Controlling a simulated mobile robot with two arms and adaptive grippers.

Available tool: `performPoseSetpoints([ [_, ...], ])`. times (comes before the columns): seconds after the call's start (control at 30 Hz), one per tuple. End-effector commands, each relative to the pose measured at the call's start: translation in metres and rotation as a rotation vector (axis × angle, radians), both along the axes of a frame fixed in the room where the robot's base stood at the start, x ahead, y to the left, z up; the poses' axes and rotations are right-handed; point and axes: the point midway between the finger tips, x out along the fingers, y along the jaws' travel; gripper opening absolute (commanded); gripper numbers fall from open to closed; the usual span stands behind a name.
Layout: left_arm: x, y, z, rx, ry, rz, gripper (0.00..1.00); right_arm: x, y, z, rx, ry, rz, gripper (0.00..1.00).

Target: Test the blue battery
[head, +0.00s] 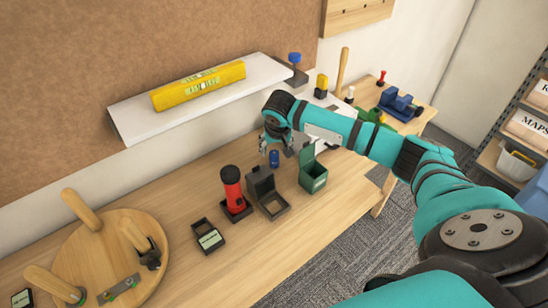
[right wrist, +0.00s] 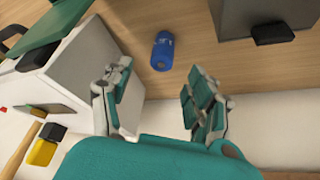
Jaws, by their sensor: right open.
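The blue battery (head: 274,159) is a short blue cylinder on the wooden workbench, behind the dark grey open-lidded box (head: 272,206). It also shows in the right wrist view (right wrist: 163,51). I cannot tell for sure whether it stands or lies. My right gripper (head: 277,150) is open and empty, just above and behind the battery. In the right wrist view its fingers (right wrist: 158,95) are spread apart, with the battery beyond the gap and touching neither finger. My left gripper is in no view.
A red flashlight-like object (head: 232,188) stands in a dark base left of the grey box. A green open-lidded box (head: 312,182) stands right. A small black tray (head: 208,236) lies in front. A round wooden piece with legs (head: 110,240) fills the left. A white shelf (head: 130,118) carries a yellow level (head: 198,85).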

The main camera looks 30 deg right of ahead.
Motion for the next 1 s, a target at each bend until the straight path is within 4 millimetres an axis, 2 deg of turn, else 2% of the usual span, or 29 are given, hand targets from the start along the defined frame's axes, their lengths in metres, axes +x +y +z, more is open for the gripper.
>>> performPoseSetpoints([
  [0.2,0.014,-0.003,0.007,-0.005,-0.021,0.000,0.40,0.005,-0.001,-0.013,0.000,0.002,0.000,0.58],
  [0.37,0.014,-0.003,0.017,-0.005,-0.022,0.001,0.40,0.015,-0.004,-0.034,-0.001,0.002,0.000,0.58],
  [0.5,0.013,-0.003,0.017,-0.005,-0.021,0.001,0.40,0.020,-0.007,-0.050,0.000,0.000,0.001,0.58],
  [0.77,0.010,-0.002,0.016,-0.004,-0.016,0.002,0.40,0.021,-0.008,-0.054,-0.001,-0.001,0.002,0.58],
  [1.0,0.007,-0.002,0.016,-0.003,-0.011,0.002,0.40,0.021,-0.008,-0.054,-0.001,-0.001,0.002,0.29],
])
